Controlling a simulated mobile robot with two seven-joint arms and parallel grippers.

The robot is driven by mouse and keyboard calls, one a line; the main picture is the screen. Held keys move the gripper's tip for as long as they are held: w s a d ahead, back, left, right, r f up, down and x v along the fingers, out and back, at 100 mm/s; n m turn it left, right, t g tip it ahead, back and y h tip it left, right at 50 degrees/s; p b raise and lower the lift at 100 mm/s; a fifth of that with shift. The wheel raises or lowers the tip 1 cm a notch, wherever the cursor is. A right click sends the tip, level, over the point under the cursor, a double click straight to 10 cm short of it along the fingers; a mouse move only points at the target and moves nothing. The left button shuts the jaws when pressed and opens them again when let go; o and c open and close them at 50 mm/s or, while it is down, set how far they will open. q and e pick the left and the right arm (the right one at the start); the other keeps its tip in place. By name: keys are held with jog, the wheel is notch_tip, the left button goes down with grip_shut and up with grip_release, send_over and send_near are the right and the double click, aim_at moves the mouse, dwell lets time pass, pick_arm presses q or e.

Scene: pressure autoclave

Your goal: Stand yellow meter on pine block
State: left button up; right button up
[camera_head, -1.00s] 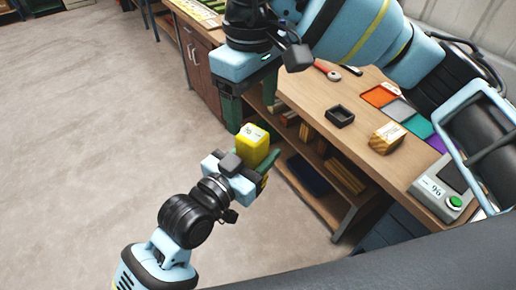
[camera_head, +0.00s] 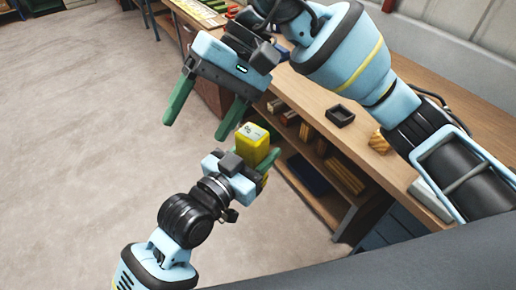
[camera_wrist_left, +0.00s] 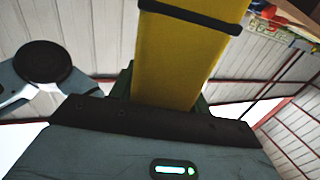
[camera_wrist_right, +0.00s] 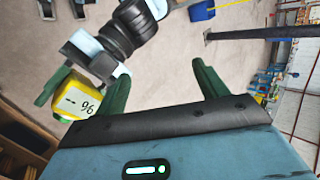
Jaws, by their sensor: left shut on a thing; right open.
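The yellow meter (camera_head: 251,142) is upright in the jaws of my left gripper (camera_head: 258,160), held in the air in front of the bench. In the left wrist view, the yellow body (camera_wrist_left: 180,55) with a dark band fills the space between the fingers. My right gripper (camera_head: 194,128) is open and empty, up and left of the meter, its green fingers apart. A wood-grained block, apparently the pine block (camera_head: 379,142), sits on the bench, partly hidden by my right arm.
A small dark open tray (camera_head: 340,115) stands on the bench (camera_head: 322,98) left of the block. Shelves below hold several wooden pieces (camera_head: 345,176). A grey device (camera_head: 428,200) at right is mostly hidden by my right arm. Open floor (camera_head: 80,150) lies left.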

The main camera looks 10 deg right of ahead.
jog(key=w+d+f+m+t+y, duration=0.1)
jog(key=w+d+m+t+y, duration=0.3)
jog(key=m+y, duration=0.5)
jog(key=w+d+f+m+t+y, duration=0.1)
jog(key=w+d+m+t+y, duration=0.3)
jog(key=m, duration=0.9)
jog(key=s+d+f+m+t+h, duration=0.1)
jog(key=d+f+m+t+h, duration=0.3)
jog(key=f+m, duration=0.55)
jog(key=s+d+f+m+t+h, duration=0.1)
jog(key=d+f+m+t+h, duration=0.4)
jog(key=m, duration=0.8)
jog(key=s+d+f+m+t+h, duration=0.1)
jog(key=f+m+t+h, duration=0.3)
jog(key=f+m+t, duration=0.55)
jog(key=s+d+f+m+g+h, duration=0.1)
jog(key=s+f+m+g+h, duration=0.2)
jog(key=s+f+m+g, duration=0.4)
jog(key=s+d+f+m+g+h, duration=0.2)
jog(key=s+f+m+g, duration=0.5)
jog(key=s+f+m, duration=0.5)
jog(key=s+f, duration=0.3)
jog(key=s, duration=0.4)
jog(key=shift+d+h, duration=0.2)
jog(key=shift+h, duration=0.2)
